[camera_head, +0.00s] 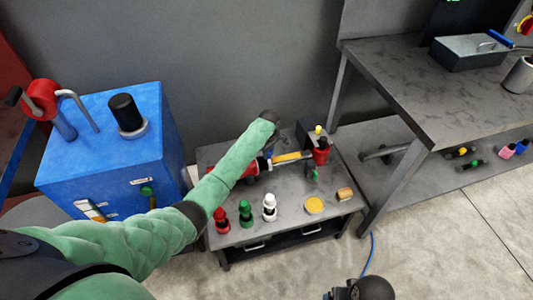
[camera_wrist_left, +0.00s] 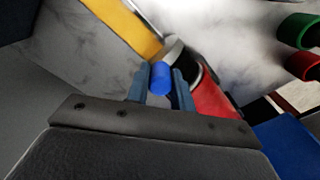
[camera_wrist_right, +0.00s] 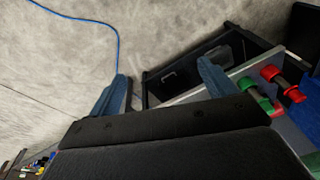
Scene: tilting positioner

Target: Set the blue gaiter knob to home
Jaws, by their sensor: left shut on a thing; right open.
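The blue gaiter knob (camera_wrist_left: 161,78) is a short blue cylinder in the left wrist view. My left gripper (camera_wrist_left: 161,88) is shut on it, with one finger on each side. It sits near a pale round part and a red body (camera_wrist_left: 214,100), beside a yellow bar (camera_wrist_left: 130,28).
Red (camera_head: 221,220), green (camera_head: 246,212) and white (camera_head: 269,207) knobs stand along the table's front. A yellow disc (camera_head: 314,205) and an orange block (camera_head: 345,194) lie to their right. A blue cabinet (camera_head: 105,165) stands left, a grey workbench (camera_head: 430,90) right.

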